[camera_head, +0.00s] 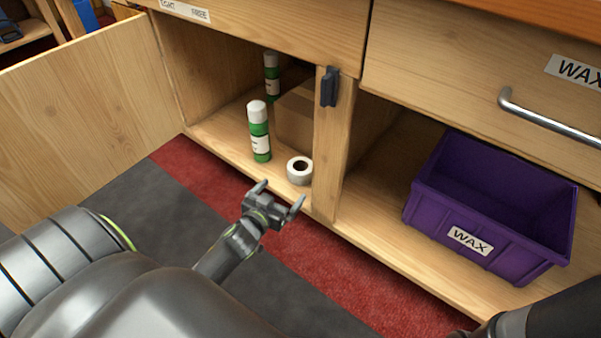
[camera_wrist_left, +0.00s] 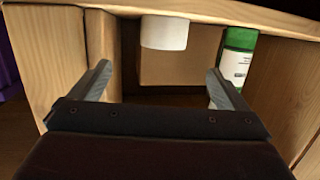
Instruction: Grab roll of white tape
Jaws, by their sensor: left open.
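The roll of white tape (camera_head: 299,179) lies flat on the floor of the open cabinet, near its front edge and left of the middle post. It also shows in the left wrist view (camera_wrist_left: 164,33), where the picture is upside down, with the cabinet floor at the top. My left gripper (camera_head: 281,192) is open and empty just in front of the cabinet, short of the tape and not touching it. In the wrist view the tape appears between the two fingers (camera_wrist_left: 158,72), beyond their tips. My right gripper is not in view.
A green and white bottle (camera_head: 259,134) stands left of the tape, with another (camera_head: 271,75) farther back. A cardboard box (camera_head: 294,118) is behind the tape. The wooden post (camera_head: 331,150) is close on the right. A purple WAX bin (camera_head: 425,207) stands in the right compartment.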

